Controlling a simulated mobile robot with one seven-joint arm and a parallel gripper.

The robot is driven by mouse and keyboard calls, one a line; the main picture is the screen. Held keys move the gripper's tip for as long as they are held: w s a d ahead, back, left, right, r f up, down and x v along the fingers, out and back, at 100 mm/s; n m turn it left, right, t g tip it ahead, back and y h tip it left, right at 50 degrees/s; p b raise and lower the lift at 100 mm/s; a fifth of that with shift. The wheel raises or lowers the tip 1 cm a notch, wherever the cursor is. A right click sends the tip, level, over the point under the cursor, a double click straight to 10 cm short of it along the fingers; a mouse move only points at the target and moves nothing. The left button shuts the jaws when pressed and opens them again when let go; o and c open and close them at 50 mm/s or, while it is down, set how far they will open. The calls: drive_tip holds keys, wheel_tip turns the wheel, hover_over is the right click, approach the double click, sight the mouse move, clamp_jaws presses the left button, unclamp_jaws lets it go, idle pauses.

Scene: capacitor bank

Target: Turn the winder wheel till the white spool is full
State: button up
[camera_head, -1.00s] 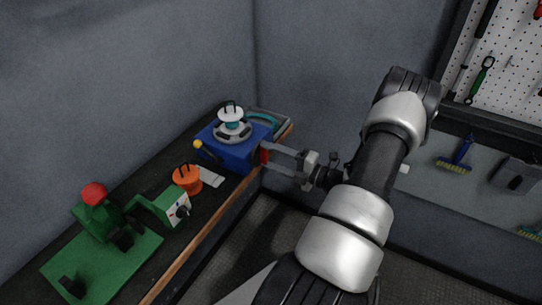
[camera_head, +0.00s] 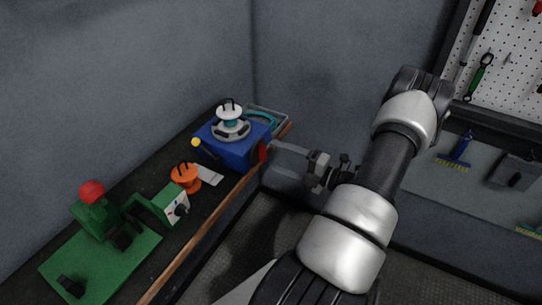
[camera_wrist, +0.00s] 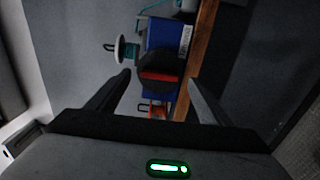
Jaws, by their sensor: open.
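The blue winder box (camera_head: 236,153) stands on the bench's far end. The white spool (camera_head: 229,113) sits upright on top, with teal showing below its upper flange and a grey ring under it. How full it is cannot be told. On the box's side facing me is a dark round wheel (camera_wrist: 158,60) with a red bar across it; the head view shows only its red part (camera_head: 263,152). My gripper (camera_head: 274,160) is open and empty, just off this side. In the wrist view its fingers (camera_wrist: 159,80) stand apart, one either side of the wheel.
An orange spool (camera_head: 185,176) and a pale card (camera_head: 210,174) lie left of the box. A green device (camera_head: 105,255) with a red knob takes up the near bench. A yellow-knobbed lever (camera_head: 197,143) sticks out left of the box. A pegboard hangs at right.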

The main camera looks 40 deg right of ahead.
drive_tip(key=b+v, duration=0.1)
drive_tip(key=v, duration=1.2)
drive_tip(key=shift+s, duration=0.3)
idle(0.6)
drive_tip(key=shift+d+f+b, duration=0.1)
drive_tip(key=shift+f+b, duration=0.05)
drive_tip(key=shift+b, duration=0.3)
drive_tip(key=c, duration=0.5)
drive_tip(key=shift+f+n+b, duration=0.1)
drive_tip(key=shift+n+b, duration=0.5)
drive_tip(key=shift+n, duration=0.4)
drive_tip(key=c, duration=0.4)
drive_tip(key=n+b, duration=0.2)
drive_tip(key=shift+s+d+f+n, duration=0.1)
drive_tip(key=shift+d+n, duration=0.05)
drive_tip(key=shift+n, duration=0.25)
drive_tip(key=shift+c, duration=1.2)
drive_tip(key=n+b, duration=0.7)
drive_tip(key=n, duration=0.6)
approach(261, 152)
drive_tip(key=x, duration=0.6)
drive_tip(key=shift+w, duration=0.45)
